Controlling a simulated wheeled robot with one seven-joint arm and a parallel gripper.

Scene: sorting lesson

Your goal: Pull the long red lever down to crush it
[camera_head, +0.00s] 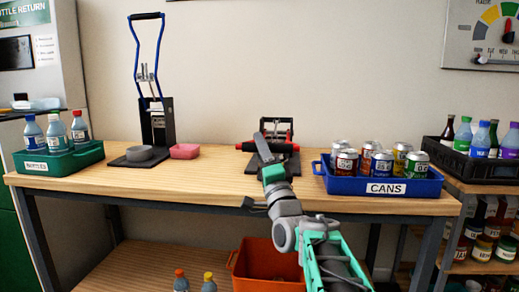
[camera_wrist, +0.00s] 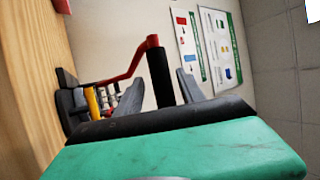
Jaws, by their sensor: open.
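A dark crusher (camera_head: 276,128) with a red-armed lever stands mid-table in the head view. Its lever (camera_head: 246,147) lies crosswise low over the front of the base, with a dark grip. In the wrist view the red lever arm (camera_wrist: 126,66) bends into a black grip (camera_wrist: 160,72). My gripper (camera_head: 262,148) is at the lever in the head view. In the wrist view my gripper (camera_wrist: 160,88) is open, one finger on each side of the black grip. Whether the fingers touch it cannot be told. My gripper hides part of the crusher.
A blue CANS crate (camera_head: 385,187) full of cans stands to the right of the crusher. A blue-handled press (camera_head: 157,120) and a pink block (camera_head: 185,151) stand to the left. A green bottle crate (camera_head: 62,162) is at the table's left end. An orange bin (camera_head: 262,262) stands below.

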